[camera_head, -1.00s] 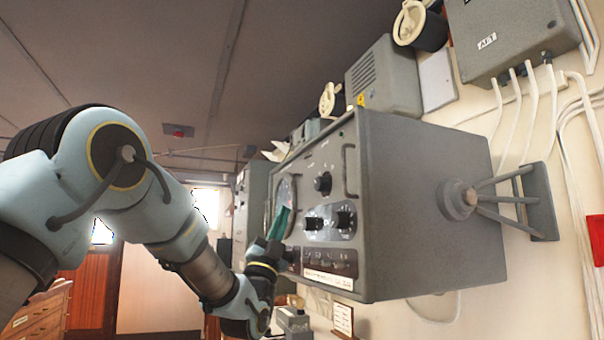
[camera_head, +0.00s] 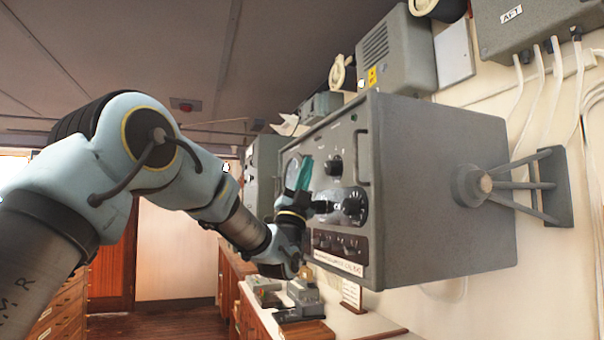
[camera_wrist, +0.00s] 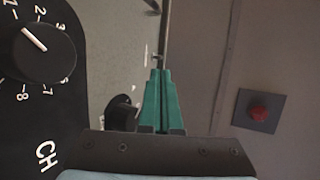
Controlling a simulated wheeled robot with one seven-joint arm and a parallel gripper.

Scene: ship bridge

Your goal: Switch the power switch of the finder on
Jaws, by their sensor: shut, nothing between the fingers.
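The finder is a grey box (camera_head: 440,190) on a wall bracket, its dialled front facing left. A black knob (camera_head: 334,165) sits on its upper front, with a dark dial panel (camera_head: 353,206) below and a row of small controls (camera_head: 338,243) at the bottom. My gripper (camera_head: 305,160) is shut and empty, its teal fingers in front of the panel's left part. In the wrist view the shut fingers (camera_wrist: 158,74) point up, right of a numbered "CH" knob (camera_wrist: 43,52). A small black knob (camera_wrist: 122,112) shows beside them. I cannot tell which control is the power switch, or whether the fingers touch anything.
A vented grey box (camera_head: 395,55) and a box labelled AFT (camera_head: 540,20) with white cables are on the wall. A counter with small devices (camera_head: 295,298) lies below. A red fixture on a dark plate (camera_wrist: 258,112) shows at right in the wrist view.

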